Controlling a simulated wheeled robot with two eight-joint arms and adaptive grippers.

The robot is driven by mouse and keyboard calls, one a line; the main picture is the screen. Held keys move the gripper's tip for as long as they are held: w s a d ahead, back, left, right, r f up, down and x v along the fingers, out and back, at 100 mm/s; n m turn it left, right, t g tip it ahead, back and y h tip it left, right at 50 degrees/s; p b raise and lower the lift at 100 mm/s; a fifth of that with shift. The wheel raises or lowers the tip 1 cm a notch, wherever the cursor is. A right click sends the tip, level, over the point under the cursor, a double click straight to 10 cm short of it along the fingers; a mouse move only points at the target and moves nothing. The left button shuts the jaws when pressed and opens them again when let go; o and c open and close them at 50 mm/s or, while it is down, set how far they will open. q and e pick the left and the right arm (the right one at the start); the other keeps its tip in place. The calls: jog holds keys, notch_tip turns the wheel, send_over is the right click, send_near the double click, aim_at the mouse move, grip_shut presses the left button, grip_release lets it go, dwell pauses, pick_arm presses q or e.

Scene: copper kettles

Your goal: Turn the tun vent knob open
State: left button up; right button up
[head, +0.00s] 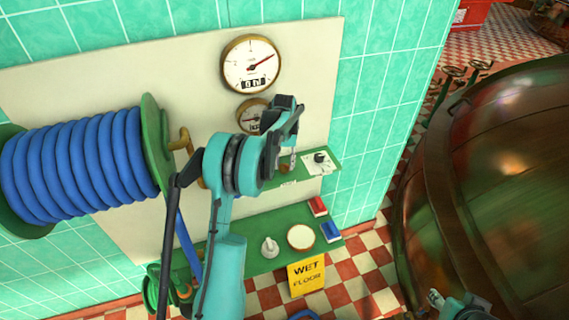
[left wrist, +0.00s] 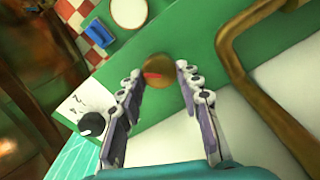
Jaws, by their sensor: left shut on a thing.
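A round brass-brown knob (left wrist: 157,72) with a red mark sits on the green shelf (left wrist: 195,55), between my left fingertips in the left wrist view. My left gripper (left wrist: 161,80) is shut on this knob. In the head view my left gripper (head: 291,152) is over the shelf, and its own wrist hides most of the knob. A black knob on a white marked plate (head: 318,162) is beside it, untouched; it also shows in the left wrist view (left wrist: 91,124). I cannot read a vent label on either. My right gripper (head: 437,298) is at the bottom right edge, small and partly cut off.
Two gauges, the upper (head: 250,64) clear and the lower (head: 252,114) partly covered, hang on the panel. A blue hose reel (head: 85,160) is left. A lower green shelf (head: 268,258) holds small items. A yellow wet-floor sign (head: 306,275) and large copper vessel (head: 500,180) stand nearby.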

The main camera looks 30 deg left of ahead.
aim_at(284, 166)
pick_arm(q)
jog(key=shift+n, duration=1)
jog(key=o, duration=1.2)
jog(key=shift+c, duration=0.2)
notch_tip(284, 166, up, 12)
